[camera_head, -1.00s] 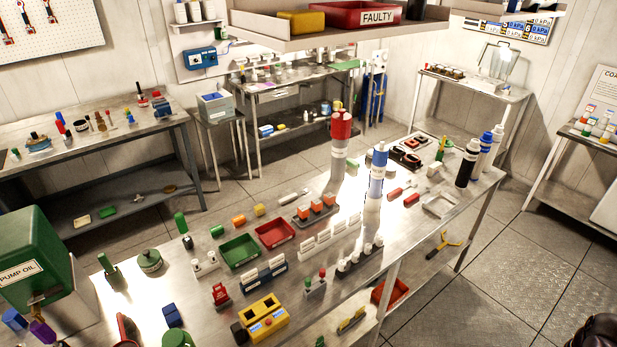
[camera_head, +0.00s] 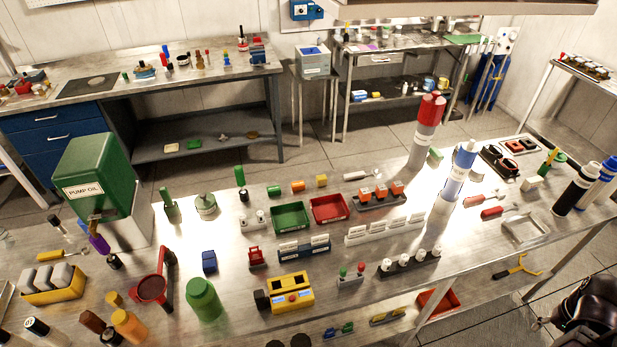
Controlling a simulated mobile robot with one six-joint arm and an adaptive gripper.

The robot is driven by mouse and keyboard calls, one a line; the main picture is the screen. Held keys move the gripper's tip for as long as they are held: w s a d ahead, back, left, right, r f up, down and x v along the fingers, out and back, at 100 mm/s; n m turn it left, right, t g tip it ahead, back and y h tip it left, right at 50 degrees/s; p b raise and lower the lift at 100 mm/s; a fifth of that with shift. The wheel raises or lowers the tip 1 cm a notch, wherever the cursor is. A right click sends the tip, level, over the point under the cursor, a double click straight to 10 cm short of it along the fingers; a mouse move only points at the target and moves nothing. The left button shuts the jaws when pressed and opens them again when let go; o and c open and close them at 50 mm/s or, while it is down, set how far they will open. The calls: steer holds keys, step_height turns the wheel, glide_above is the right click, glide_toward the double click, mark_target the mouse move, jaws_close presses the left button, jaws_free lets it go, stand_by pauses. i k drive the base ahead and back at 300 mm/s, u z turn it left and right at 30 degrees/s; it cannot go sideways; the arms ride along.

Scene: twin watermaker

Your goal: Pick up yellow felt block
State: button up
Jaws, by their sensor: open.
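A small yellow block (camera_head: 321,181), which looks like the felt block, lies on the metal workbench (camera_head: 225,245) behind the red tray (camera_head: 330,208). An orange block (camera_head: 298,187) and a green block (camera_head: 274,191) lie in a row to its left. Its felt texture is too small to make out. My gripper (camera_head: 543,321), dark and partly cut off, shows at the lower right edge beyond the bench front. It is open and far from the yellow block, with nothing seen in it.
A green tray (camera_head: 291,216) stands beside the red one. A tall red-and-grey bottle (camera_head: 427,133) and a blue-and-white bottle (camera_head: 456,180) rise right of the block. A green pump oil container (camera_head: 97,180) stands at left. An overhead shelf (camera_head: 470,8) hangs at the top.

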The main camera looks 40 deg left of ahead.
mark_target(321, 180)
steer(key=u, duration=0.5)
steer(key=i, duration=0.5)
steer(key=u, duration=0.7)
steer(key=i, duration=0.7)
steer(key=u, duration=0.45)
